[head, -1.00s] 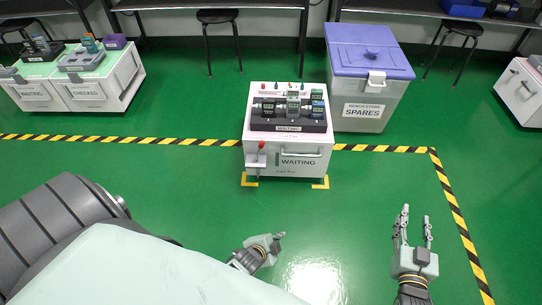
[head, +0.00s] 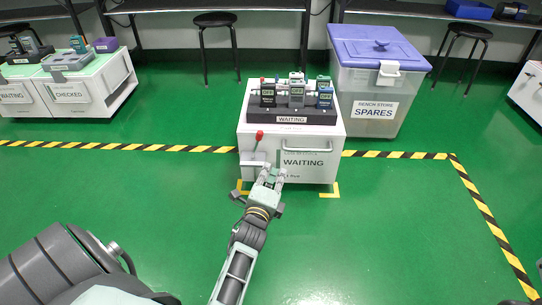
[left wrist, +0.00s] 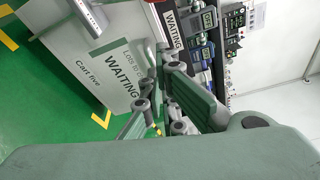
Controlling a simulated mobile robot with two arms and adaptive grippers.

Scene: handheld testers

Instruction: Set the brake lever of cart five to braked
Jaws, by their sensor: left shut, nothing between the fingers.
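Cart five (head: 290,170) is a white cart with a WAITING sign; its name shows in the left wrist view (left wrist: 75,55). Its brake lever (head: 259,136) has a red knob and stands roughly upright on the front left, above a pale bracket (head: 254,160). My left gripper (head: 273,174) is shut and empty, in front of the cart's front face, just below and right of the lever. I cannot tell whether it touches the cart. The fingers also show in the left wrist view (left wrist: 160,100), over the front near the sign; the red knob does not show there.
A dark tray with several testers (head: 293,112) sits on the cart. A grey bin with a purple lid (head: 373,95) stands behind right. Other carts (head: 75,90) stand at the left. Striped tape (head: 120,146) crosses the floor; the green floor in front is open.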

